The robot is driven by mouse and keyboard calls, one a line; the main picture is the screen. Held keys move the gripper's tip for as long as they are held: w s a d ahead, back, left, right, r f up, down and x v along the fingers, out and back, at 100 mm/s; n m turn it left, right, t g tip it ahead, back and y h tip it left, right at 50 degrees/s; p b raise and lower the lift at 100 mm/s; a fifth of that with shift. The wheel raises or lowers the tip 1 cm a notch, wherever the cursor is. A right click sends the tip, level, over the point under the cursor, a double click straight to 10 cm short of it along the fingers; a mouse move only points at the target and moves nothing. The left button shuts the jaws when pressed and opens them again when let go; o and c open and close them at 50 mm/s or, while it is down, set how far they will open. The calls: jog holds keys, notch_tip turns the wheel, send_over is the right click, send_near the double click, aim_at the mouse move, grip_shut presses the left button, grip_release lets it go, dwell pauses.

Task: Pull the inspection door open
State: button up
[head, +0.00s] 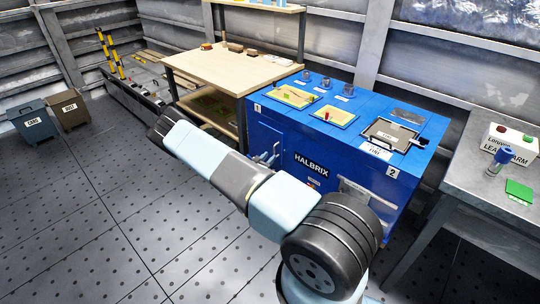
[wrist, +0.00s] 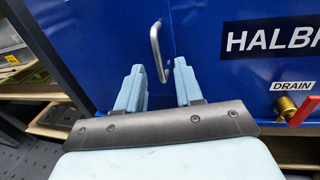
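The inspection door (head: 262,135) is the blue panel at the left of the blue machine's front. It looks shut and flush with the front, and its edge seam shows in the wrist view. A bent silver handle (wrist: 155,45) stands upright on the door just left of that seam. My gripper (wrist: 160,72) is open, its two pale blue fingers apart. The handle's lower end shows in the gap between the fingertips; I cannot tell whether they touch it. In the head view, my gripper (head: 267,157) is small at the door's right edge, partly hidden by my arm.
The blue machine's top (head: 355,105) carries trays and knobs. A brass drain valve with a red lever (wrist: 302,110) sticks out right of the gripper. A wooden workbench (head: 225,72) adjoins at left, a grey table (head: 480,165) at right.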

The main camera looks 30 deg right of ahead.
jog(key=shift+x, duration=2.35)
jog(key=shift+c, duration=0.3)
jog(key=c, duration=0.6)
grip_shut()
